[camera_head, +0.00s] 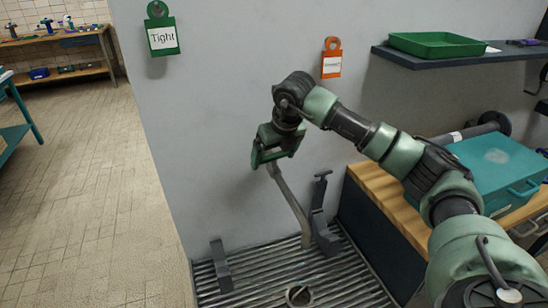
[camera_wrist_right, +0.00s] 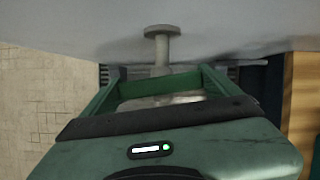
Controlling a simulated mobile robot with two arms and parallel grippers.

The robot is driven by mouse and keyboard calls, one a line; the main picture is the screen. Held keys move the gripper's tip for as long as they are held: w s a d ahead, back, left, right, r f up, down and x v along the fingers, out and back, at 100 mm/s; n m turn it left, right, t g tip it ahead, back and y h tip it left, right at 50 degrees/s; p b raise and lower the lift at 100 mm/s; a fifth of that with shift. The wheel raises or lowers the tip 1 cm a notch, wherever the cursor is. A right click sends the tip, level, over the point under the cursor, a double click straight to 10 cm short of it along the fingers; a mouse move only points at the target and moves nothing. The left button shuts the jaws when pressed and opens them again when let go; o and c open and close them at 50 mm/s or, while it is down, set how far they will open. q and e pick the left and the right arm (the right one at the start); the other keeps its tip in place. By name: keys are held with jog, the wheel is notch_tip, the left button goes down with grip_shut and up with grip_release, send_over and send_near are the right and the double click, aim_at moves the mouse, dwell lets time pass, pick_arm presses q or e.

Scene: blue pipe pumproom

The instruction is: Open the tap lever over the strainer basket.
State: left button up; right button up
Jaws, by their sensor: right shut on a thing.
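A long grey lever (camera_head: 290,200) rises at a tilt from near the grate, leaning to the left at its top, in front of the grey wall. My right gripper (camera_head: 268,160) is at the lever's upper end, its green fingers shut on it. In the right wrist view, the fingers (camera_wrist_right: 160,88) stand on both sides of a pale post with a round knob (camera_wrist_right: 162,31). A small round dark-centred piece (camera_head: 299,295), perhaps the strainer basket, sits on the grate at the bottom of the head view. My left gripper is out of view.
A ribbed metal grate (camera_head: 265,275) covers the floor by the wall, with dark upright brackets (camera_head: 221,265) and (camera_head: 320,215) on it. A wooden-topped bench (camera_head: 378,187) with a teal case (camera_head: 492,165) stands right. A shelf (camera_head: 455,58) holds a green tray (camera_head: 436,44). Left floor is clear.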

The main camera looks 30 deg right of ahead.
jog(key=n+y, duration=0.1)
jog(key=n, duration=0.2)
jog(key=shift+n, duration=0.3)
jog(key=n+g+y, duration=0.1)
jog(key=n+y, duration=0.1)
jog(key=n, duration=0.3)
jog(key=shift+r, duration=0.1)
jog(key=shift+p, duration=0.3)
jog(key=o, duration=1.1)
jog(key=b+v, duration=0.1)
jog(key=v, duration=0.6)
jog(key=shift+d+r, duration=0.2)
jog(key=shift+r, duration=0.1)
